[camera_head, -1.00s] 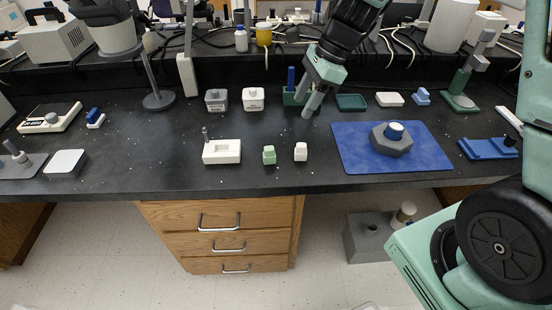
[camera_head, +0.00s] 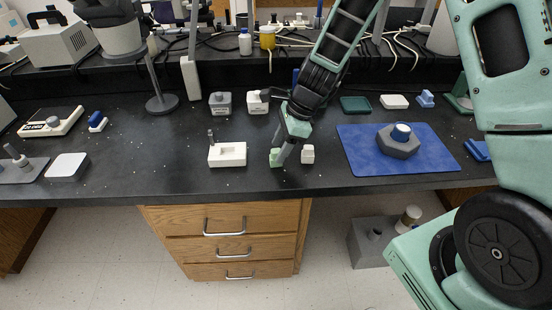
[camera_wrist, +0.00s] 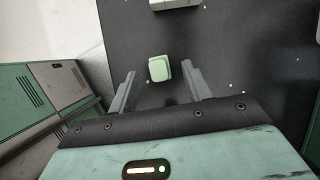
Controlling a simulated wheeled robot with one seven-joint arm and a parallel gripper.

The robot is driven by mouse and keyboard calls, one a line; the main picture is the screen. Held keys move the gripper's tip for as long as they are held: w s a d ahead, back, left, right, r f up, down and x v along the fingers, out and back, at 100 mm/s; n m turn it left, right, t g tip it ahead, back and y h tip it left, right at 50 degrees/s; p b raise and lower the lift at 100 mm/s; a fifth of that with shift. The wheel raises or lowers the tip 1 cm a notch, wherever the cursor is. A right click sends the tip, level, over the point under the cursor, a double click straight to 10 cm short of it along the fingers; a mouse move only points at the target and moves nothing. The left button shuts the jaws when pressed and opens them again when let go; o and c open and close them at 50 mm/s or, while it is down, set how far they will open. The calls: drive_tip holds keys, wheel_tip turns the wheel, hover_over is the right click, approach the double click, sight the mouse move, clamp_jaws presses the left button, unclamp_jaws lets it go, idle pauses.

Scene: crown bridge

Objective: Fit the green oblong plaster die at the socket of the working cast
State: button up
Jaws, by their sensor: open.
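The green plaster die (camera_head: 275,158) stands on the black bench, partly hidden behind my gripper in the head view. In the wrist view the die (camera_wrist: 159,68) sits between and just beyond the tips of my two fingers. My gripper (camera_wrist: 160,80) is open, one finger on each side of the die, with a gap visible around it. It also shows in the head view (camera_head: 282,157), pointing down at the die. The white working cast (camera_head: 240,160), with a rectangular socket and an upright post, stands left of the die. Its edge may show at the top of the wrist view.
A white block (camera_head: 308,154) stands close to the right of the die. A blue mat (camera_head: 354,160) with a grey octagonal block (camera_head: 398,146) lies further right. The bench front is clear.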

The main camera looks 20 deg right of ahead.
sight(278, 151)
drive_tip(key=x, duration=0.3)
drive_tip(key=shift+f, duration=0.15)
drive_tip(key=shift+c, duration=0.3)
clamp_jaws()
